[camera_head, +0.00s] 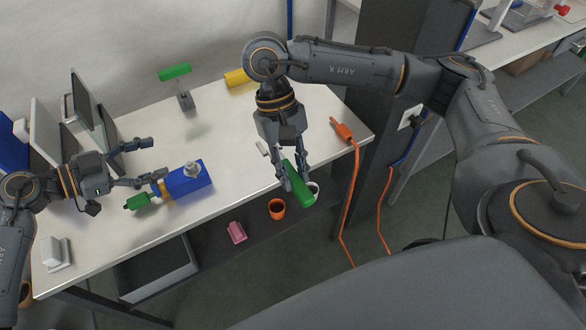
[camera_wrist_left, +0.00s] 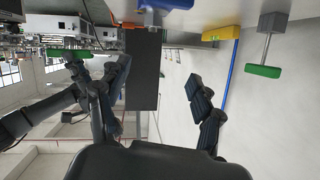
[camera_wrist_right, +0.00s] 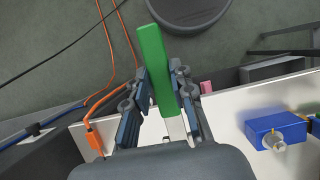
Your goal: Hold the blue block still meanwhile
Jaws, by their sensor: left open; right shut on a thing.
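The blue block (camera_head: 188,180) rests on the white table, with a round metal knob on top and a yellow part at its left end. A green piece (camera_head: 138,201) lies by that end. The blue block also shows in the right wrist view (camera_wrist_right: 275,130). My left gripper (camera_head: 158,158) is open; its lower finger is close to the block's left end, and I cannot tell whether they touch. My right gripper (camera_head: 292,180) is shut on a green bar (camera_head: 301,194), held tilted by the table's front edge; the bar also shows in the right wrist view (camera_wrist_right: 156,70).
Upright panels (camera_head: 85,105) stand at the left. A green-topped stand (camera_head: 175,72) and a yellow block (camera_head: 237,77) are at the back. An orange cable (camera_head: 352,185) hangs over the right edge. An orange cup (camera_head: 277,209) and a pink item (camera_head: 236,232) sit below the tabletop.

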